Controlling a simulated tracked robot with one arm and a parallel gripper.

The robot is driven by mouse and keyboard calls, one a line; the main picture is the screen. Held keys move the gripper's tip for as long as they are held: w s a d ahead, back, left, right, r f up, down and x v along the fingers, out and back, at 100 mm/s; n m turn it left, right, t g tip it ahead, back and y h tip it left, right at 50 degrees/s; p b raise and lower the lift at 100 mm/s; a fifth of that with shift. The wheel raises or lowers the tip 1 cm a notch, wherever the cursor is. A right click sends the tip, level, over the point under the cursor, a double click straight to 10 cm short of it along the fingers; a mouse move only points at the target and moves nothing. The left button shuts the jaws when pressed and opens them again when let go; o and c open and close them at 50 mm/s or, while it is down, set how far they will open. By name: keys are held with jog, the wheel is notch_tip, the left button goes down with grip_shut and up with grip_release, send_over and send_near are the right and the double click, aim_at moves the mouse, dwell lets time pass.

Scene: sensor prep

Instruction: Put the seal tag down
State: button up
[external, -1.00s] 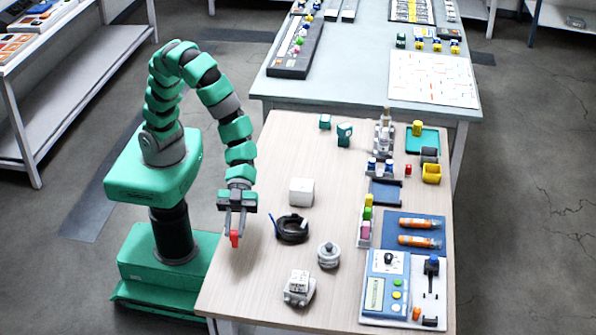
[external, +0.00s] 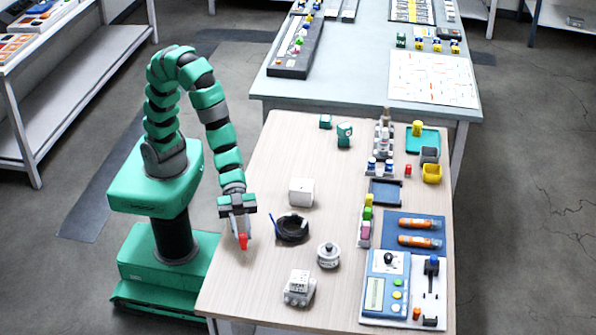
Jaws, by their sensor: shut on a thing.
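The seal tag (external: 243,242) is a small red piece between the fingertips of my gripper (external: 241,236). My gripper points down over the left part of the wooden table (external: 262,280) and is shut on the tag. The tag is at or just above the table top; I cannot tell whether it touches. The fingers hide part of the tag.
A black cable coil (external: 292,228) lies just right of my gripper, with a white cube (external: 301,192) behind it. A round grey-white part (external: 328,255) and a white block device (external: 299,288) stand nearer the front. The table's front left is clear.

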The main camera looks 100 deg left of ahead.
jog(key=shift+f+b, duration=0.45)
jog(key=shift+f, duration=1)
jog(key=shift+f, duration=0.2)
jog(key=o, duration=0.9)
jog(key=shift+r, duration=0.15)
